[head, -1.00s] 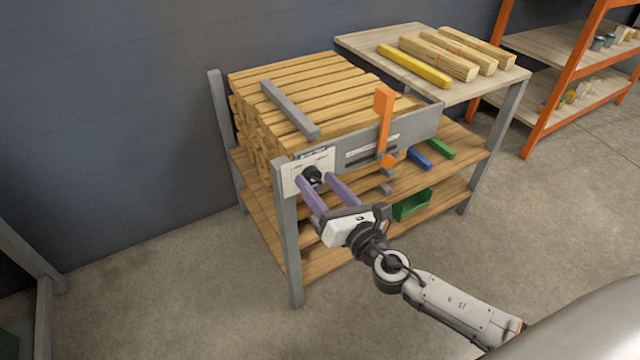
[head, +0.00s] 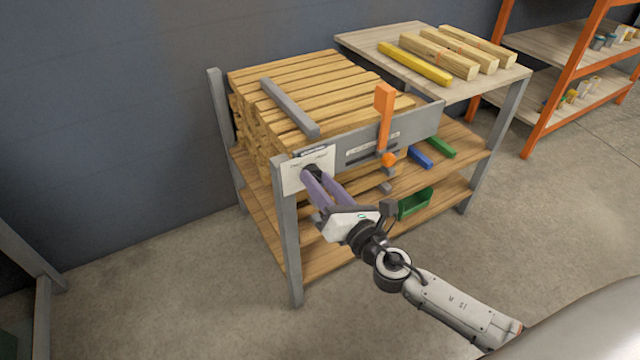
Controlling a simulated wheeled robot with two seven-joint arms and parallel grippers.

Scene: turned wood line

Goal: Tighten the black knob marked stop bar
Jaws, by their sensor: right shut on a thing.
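The black knob (head: 312,170) sits on a white plate (head: 292,182) at the front left corner of the wooden rack. The plate's lettering is too small to read. My right gripper (head: 318,178) comes from the lower right, and its two purple fingers are closed around the knob. The fingers hide part of the knob. My left gripper is not in view.
A grey bar (head: 290,108) lies across the stacked wooden strips (head: 320,75). An orange lever (head: 384,115) stands on the grey front panel (head: 420,124), right of the knob. A green bin (head: 414,204) is on the lower shelf. The floor in front is clear.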

